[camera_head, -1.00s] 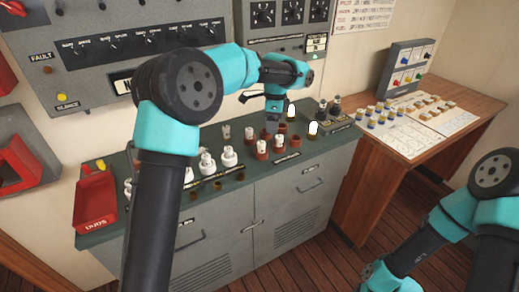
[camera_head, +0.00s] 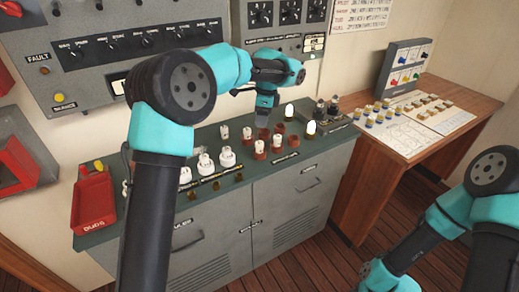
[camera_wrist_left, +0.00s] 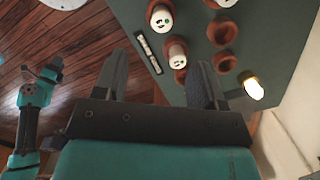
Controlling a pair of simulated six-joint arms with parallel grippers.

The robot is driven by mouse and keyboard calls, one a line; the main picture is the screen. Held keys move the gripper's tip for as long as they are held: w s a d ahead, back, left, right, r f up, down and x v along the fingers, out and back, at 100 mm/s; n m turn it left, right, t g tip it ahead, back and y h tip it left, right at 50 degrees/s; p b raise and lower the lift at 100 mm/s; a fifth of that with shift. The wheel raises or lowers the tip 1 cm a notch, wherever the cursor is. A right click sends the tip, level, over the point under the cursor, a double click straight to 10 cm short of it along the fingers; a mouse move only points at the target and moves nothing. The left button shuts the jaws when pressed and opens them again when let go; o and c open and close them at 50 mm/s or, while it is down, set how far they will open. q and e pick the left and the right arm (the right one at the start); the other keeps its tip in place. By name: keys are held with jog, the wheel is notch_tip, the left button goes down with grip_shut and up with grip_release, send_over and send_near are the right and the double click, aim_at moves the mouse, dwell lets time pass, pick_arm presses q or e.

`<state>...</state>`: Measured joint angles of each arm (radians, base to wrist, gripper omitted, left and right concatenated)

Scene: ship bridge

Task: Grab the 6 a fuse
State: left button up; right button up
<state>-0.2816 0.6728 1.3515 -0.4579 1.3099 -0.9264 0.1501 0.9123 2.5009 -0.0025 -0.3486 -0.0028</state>
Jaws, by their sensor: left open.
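Several white fuses stand on the green console top (camera_head: 212,200): a group with brown bases, such as one fuse (camera_head: 260,149) and another fuse (camera_head: 277,144), and a larger white group (camera_head: 205,163) left of it. I cannot read which is the 6 A fuse. My left gripper (camera_head: 264,120) points down above the back of the brown-based group. In the left wrist view its jaws (camera_wrist_left: 163,66) are open and empty; a brown-based fuse (camera_wrist_left: 177,52) shows between them, apart from the fingers, with another fuse (camera_wrist_left: 161,17) beyond.
Glowing lamps (camera_head: 310,127) stand right of the fuses. Empty brown sockets (camera_wrist_left: 222,33) lie nearby. A red bin marked DUDS (camera_head: 94,205) sits at the console's left end. Control panels (camera_head: 130,45) rise behind. A wooden desk (camera_head: 455,95) with small parts stands right.

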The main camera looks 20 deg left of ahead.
pick_arm(q)
send_over(259, 142)
jog(key=f, duration=0.7)
jog(key=shift+s+d, duration=0.2)
jog(key=shift+s, duration=0.1)
jog(key=shift+w+a+f, duration=0.1)
jog(key=shift+f, duration=1.2)
jog(key=shift+w+f, duration=0.1)
jog(key=shift+f, duration=1.2)
jog(key=shift+c, duration=0.2)
jog(key=c, duration=1)
jog(key=shift+r, duration=0.1)
